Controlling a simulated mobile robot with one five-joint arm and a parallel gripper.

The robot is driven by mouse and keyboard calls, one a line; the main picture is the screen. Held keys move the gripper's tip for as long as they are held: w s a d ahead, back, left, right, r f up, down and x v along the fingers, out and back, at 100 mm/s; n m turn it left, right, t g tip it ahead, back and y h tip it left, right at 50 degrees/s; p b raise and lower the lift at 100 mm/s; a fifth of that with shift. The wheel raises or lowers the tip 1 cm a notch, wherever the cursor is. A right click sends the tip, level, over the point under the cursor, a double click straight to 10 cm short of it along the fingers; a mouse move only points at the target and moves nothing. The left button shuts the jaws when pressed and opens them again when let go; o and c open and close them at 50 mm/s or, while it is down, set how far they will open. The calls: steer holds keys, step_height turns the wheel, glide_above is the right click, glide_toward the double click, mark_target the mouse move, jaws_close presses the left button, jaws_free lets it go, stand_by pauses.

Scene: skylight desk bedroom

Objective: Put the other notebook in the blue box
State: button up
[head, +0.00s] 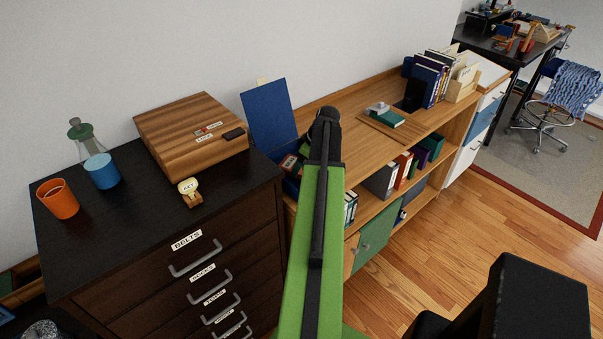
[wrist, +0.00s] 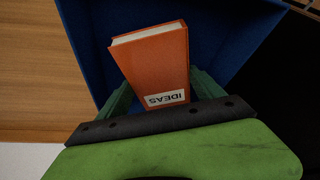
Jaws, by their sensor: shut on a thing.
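An orange notebook (wrist: 155,65) with a white label reading IDEAS is in the wrist view. My gripper (wrist: 161,95) has its green fingers on both sides of the notebook and is shut on it. The notebook is over or inside the blue box (wrist: 82,30), whose dark blue walls surround it in that view; I cannot tell whether it touches the bottom. In the head view the blue box's raised lid (head: 270,115) stands against the wall, and my arm hides much of the box.
A black dresser (head: 110,235) stands left of the box, with a wooden case (head: 190,125), an orange cup (head: 60,203) and a blue cup (head: 102,172) on top. On the wooden shelf unit (head: 350,125), a green book (head: 390,119) lies to the right. Upright books stand farther back.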

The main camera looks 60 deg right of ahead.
step_height(320, 180, down, 2)
steer(key=shift+f+b, duration=0.1)
steer(key=shift+b, duration=0.25)
steer(key=shift+r, duration=0.25)
steer(key=shift+f, duration=0.2)
steer(key=o, duration=1.6)
steer(key=shift+s+r+p, duration=0.1)
steer(key=shift+r+p, duration=0.5)
steer(key=shift+p, duration=0.1)
steer(key=p+v, duration=1)
steer(key=v, duration=0.1)
steer(key=shift+r, duration=0.1)
